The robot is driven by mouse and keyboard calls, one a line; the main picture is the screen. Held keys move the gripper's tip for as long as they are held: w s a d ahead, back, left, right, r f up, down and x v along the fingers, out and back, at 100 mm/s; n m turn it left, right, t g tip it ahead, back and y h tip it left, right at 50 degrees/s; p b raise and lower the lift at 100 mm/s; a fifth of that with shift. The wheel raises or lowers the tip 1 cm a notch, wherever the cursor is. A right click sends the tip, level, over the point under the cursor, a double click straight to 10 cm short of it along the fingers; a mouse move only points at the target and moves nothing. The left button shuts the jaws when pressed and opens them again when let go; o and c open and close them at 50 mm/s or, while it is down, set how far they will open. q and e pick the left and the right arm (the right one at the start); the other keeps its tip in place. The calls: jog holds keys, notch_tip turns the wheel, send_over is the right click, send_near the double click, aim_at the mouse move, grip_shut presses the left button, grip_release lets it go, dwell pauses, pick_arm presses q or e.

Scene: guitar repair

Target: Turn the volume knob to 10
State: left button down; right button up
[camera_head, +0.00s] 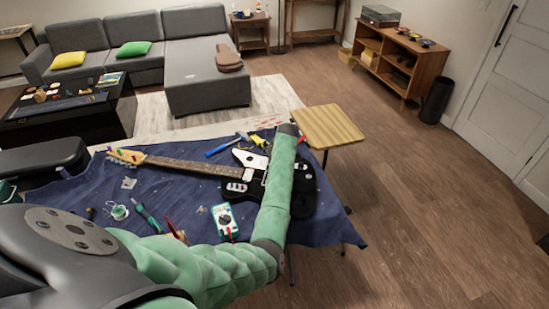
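A black electric guitar (225,189) with a white pickguard lies on the blue cloth, its neck (182,164) pointing left. My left arm comes in from the left and its green forearm crosses over the guitar body, hiding part of it. The body's right part (305,196) shows beyond the forearm, with small pale parts on it. I cannot make out which is the volume knob or read its setting. The fingers of my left gripper do not show; the dark end of the arm is seen from above. My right gripper is not in view.
The blue cloth (80,194) also carries a multimeter (226,218), a blue-handled hammer (222,147), a solder spool (118,212) and other small tools. A wooden stool (327,126) stands behind the table. Open floor lies to the right.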

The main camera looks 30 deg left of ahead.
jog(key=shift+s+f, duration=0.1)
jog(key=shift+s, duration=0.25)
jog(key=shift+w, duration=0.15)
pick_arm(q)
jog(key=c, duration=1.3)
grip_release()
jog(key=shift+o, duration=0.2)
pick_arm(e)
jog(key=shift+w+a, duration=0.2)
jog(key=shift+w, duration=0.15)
